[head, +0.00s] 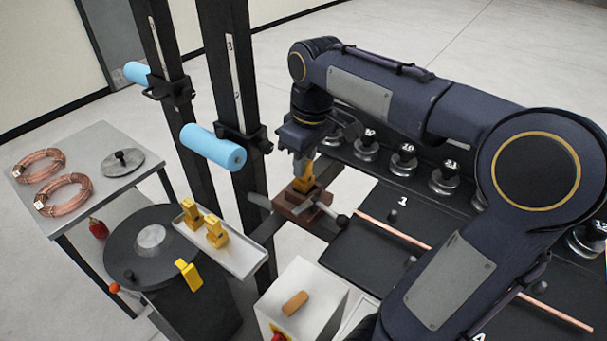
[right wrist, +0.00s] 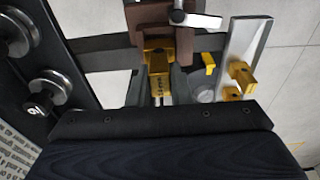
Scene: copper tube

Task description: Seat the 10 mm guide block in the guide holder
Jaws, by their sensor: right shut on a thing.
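My right gripper (head: 303,163) points down over the guide holder and is shut on a yellow guide block (head: 306,180). The brown guide holder (head: 296,207), with a clamp handle at its right, sits beside the dark post. The block's lower part is at the top of the holder; I cannot tell whether it is seated or just above. In the right wrist view the block (right wrist: 158,60) lies between the fingers, in line with the brown holder (right wrist: 150,14). Its marking is too small to read. My left gripper is not in view.
Two more yellow blocks (head: 216,234) stand on a narrow white tray (head: 246,262) at the left. Dark posts with blue rollers (head: 213,147) rise close behind the holder. A black bench (head: 362,262) with copper tubes and several weights lies to the right.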

